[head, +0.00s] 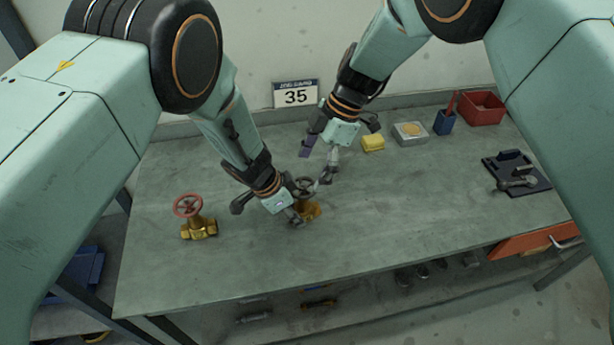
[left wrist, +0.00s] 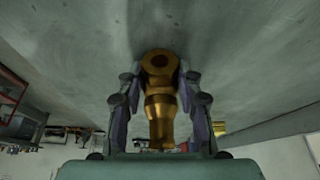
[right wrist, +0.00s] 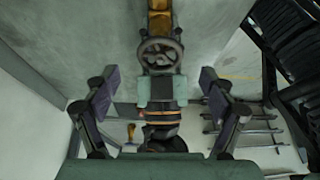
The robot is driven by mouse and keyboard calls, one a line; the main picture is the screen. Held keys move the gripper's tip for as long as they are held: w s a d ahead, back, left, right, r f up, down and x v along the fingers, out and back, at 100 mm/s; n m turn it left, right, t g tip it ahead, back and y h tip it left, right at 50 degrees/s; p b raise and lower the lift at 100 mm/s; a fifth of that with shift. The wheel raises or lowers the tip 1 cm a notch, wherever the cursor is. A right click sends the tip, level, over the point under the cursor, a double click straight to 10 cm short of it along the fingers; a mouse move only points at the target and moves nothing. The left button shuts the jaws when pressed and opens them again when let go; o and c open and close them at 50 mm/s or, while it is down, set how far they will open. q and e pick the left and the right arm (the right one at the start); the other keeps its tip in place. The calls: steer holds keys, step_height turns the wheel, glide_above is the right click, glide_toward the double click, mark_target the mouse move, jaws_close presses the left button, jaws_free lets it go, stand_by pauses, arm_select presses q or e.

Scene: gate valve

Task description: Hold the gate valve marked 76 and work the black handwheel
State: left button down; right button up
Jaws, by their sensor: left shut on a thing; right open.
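A brass gate valve (head: 313,211) with a dark handwheel (head: 305,185) stands on the bench. Its number is not readable. My left gripper (head: 296,217) is shut on the valve's body low at the bench; the brass body (left wrist: 160,103) shows between its fingers in the left wrist view. My right gripper (head: 318,164) is open above and beside the handwheel, apart from it. In the right wrist view the spoked handwheel (right wrist: 160,55) lies beyond the wide-spread, empty fingers, with my left gripper below it. A second brass valve with a red handwheel (head: 188,206) stands upright at the left.
A sign reading 35 (head: 296,95) is at the back wall. A yellow block (head: 373,143), a grey box (head: 410,133), a blue cup (head: 444,122) and a red bin (head: 482,107) line the back right. A dark tray (head: 530,180) with tools lies right. The bench's front middle is clear.

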mark_target(303, 186)
steer(key=shift+x, duration=1.8)
steer(key=shift+s, duration=0.1)
steer(key=shift+c, duration=0.3)
steer(key=c, duration=1.1)
